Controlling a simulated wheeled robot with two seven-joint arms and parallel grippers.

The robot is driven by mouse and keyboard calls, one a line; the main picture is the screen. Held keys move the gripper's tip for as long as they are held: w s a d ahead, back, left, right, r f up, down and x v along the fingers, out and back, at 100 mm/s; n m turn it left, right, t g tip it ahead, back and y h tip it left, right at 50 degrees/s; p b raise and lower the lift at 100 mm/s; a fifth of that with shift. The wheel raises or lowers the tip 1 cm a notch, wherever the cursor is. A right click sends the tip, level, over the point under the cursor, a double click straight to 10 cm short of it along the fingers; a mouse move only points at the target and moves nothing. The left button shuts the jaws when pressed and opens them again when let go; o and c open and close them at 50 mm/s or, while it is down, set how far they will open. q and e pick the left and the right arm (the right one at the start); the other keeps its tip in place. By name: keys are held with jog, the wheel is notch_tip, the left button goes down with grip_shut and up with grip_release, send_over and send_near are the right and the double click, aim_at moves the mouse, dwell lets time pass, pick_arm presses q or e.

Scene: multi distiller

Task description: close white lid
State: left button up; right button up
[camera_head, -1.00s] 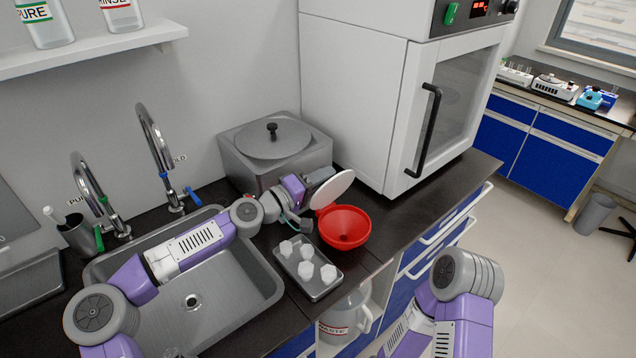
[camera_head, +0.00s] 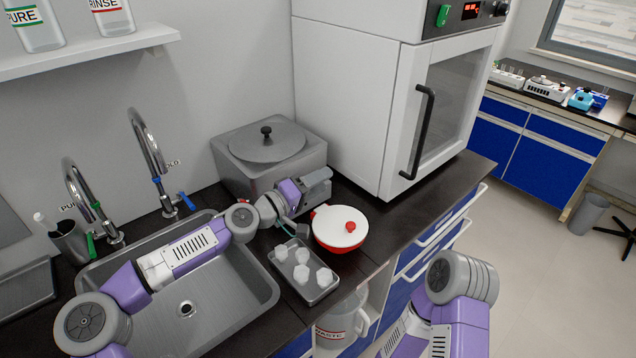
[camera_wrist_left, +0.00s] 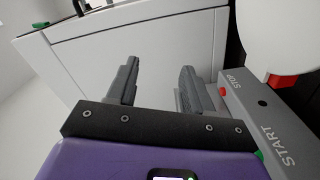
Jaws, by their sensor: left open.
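The white lid (camera_head: 337,228) lies flat over the red funnel (camera_head: 341,249) in the head view, with a red knob on top. Only the funnel's red rim and a small red part at its left show. My left gripper (camera_head: 325,182) is just behind and left of the lid, apart from it. In the left wrist view its two fingers (camera_wrist_left: 155,85) are spread with nothing between them. Part of the white lid (camera_wrist_left: 284,30) shows at the upper right there. My right arm shows at lower right in the head view, but its gripper is not visible.
A grey distiller (camera_head: 262,165) stands behind my left gripper. A metal tray (camera_head: 322,287) with several white pieces lies in front of the lid. A sink (camera_head: 250,290) is at left. A white oven (camera_head: 355,110) stands behind. Dark counter is bare right of the lid.

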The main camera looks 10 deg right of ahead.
pick_arm(q)
jog(key=p+v, duration=0.1)
jog(key=v, duration=0.6)
jog(key=shift+s+a, duration=0.15)
jog(key=shift+a, duration=0.1)
